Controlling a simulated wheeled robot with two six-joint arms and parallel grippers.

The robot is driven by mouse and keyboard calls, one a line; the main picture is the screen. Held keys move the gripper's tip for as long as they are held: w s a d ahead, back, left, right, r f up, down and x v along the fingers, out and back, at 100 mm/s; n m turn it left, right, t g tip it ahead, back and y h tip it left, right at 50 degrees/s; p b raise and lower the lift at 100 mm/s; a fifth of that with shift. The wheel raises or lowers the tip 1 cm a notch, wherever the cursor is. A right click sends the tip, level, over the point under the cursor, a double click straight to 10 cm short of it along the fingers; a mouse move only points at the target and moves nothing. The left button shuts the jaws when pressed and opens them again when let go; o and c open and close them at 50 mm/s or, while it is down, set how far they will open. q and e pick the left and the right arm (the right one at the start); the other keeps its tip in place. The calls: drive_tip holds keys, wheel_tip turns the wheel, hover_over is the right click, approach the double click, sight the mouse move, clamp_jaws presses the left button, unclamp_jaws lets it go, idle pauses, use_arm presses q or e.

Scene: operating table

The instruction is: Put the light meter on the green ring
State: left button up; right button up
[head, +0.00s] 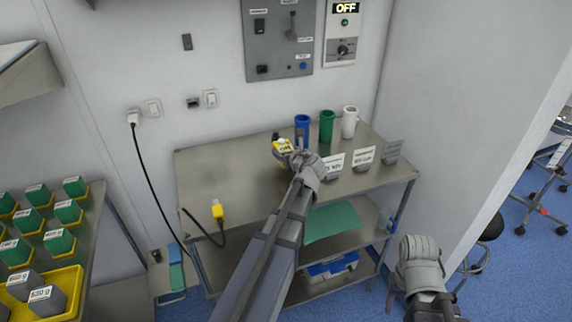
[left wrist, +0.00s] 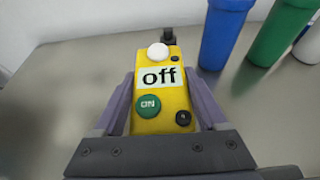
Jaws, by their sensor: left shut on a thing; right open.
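The yellow light meter (head: 282,147) is in my left gripper (head: 294,154), over the steel table near its back edge. In the left wrist view the light meter (left wrist: 160,100) shows a white dome, a display reading "off" and a green ON button. The left fingers (left wrist: 165,95) are shut on its two sides. I cannot tell whether it touches the table. I cannot make out a green ring; the arm and gripper hide part of the tabletop. My right gripper (head: 420,250) is open and empty, low at the right, away from the table.
Blue (head: 302,127), green (head: 327,126) and white (head: 349,122) cylinders stand at the back of the table (head: 225,165), close to the light meter. Several labelled grey blocks (head: 363,158) stand along the right. A yellow plug (head: 217,211) with a black cable lies at the front left.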

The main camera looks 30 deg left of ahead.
use_arm(q)
drive_tip(key=shift+f+b, duration=1.75)
drive_tip(key=shift+f, duration=0.1)
drive_tip(key=shift+f, duration=0.15)
drive_tip(key=o, duration=1.5)
drive_tip(key=shift+r, duration=0.35)
drive_tip(key=p+v, duration=0.4)
drive_tip(key=v, duration=0.6)
drive_tip(key=shift+s+d+r, duration=0.1)
drive_tip(key=shift+s+d, duration=0.05)
drive_tip(key=shift+s, duration=0.05)
drive_tip(key=shift+s+d+r+p, duration=0.2)
drive_tip(key=shift+s+d+p, duration=0.1)
drive_tip(key=shift+s+d, duration=0.15)
